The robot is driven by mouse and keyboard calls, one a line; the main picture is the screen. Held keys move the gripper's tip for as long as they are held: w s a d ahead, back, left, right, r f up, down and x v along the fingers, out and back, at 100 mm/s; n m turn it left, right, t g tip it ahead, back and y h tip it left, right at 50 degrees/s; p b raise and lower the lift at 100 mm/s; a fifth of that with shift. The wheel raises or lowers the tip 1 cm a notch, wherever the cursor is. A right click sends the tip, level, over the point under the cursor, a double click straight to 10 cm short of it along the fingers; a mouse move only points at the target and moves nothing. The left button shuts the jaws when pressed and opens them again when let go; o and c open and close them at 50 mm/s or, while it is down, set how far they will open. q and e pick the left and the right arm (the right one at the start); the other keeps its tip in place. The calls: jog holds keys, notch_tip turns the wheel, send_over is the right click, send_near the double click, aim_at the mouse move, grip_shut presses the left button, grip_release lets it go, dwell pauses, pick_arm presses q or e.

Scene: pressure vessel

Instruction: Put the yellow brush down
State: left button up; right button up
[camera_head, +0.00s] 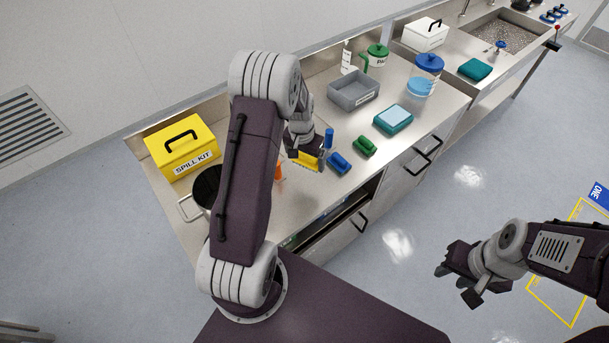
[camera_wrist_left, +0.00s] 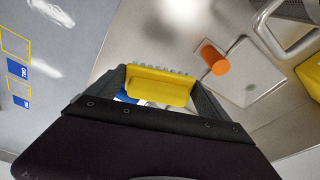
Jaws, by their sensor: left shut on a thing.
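The yellow brush (camera_head: 306,159) is in my left gripper (camera_head: 304,158), low over the steel counter. In the left wrist view the yellow brush (camera_wrist_left: 160,87) sits between the two fingers of my left gripper (camera_wrist_left: 158,92), with its row of bristles toward the top of the picture. I cannot tell whether the brush touches the counter. Just right of it in the head view is a blue brush (camera_head: 339,163). My right gripper (camera_head: 459,282) is open and empty, out over the floor away from the counter.
A green brush (camera_head: 364,146), a teal box (camera_head: 393,120) and a grey tray (camera_head: 353,94) are to the right on the counter. The yellow spill kit (camera_head: 182,150) and a dark pot (camera_head: 207,188) are to the left. An orange item (camera_wrist_left: 214,59) stands near the brush. A drawer below is open.

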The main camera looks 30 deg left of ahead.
pick_arm(q)
jog(key=p, duration=0.1)
send_over(307, 181)
jog(key=f, duration=0.6)
jog(key=shift+s+a+f, duration=0.15)
jog(key=shift+a, duration=0.05)
jog(key=shift+s, duration=0.1)
jog(key=f, duration=0.1)
jog(key=f+p, duration=0.1)
jog(key=f, duration=0.1)
jog(key=shift+s+d+f, duration=0.15)
jog(key=shift+d+f, duration=0.05)
jog(key=shift+f, duration=0.1)
jog(key=shift+w+a+f, duration=0.1)
jog(key=shift+w+f, duration=0.1)
jog(key=shift+f, duration=0.1)
jog(key=shift+s+f+b, duration=0.1)
jog(key=shift+b, duration=0.2)
jog(key=o, duration=1)
jog(key=shift+o, duration=0.3)
pick_arm(e)
jog(key=shift+w+a+r, duration=0.15)
jog(key=shift+w+r, duration=0.2)
jog(key=shift+r, duration=0.35)
jog(key=shift+w, duration=0.1)
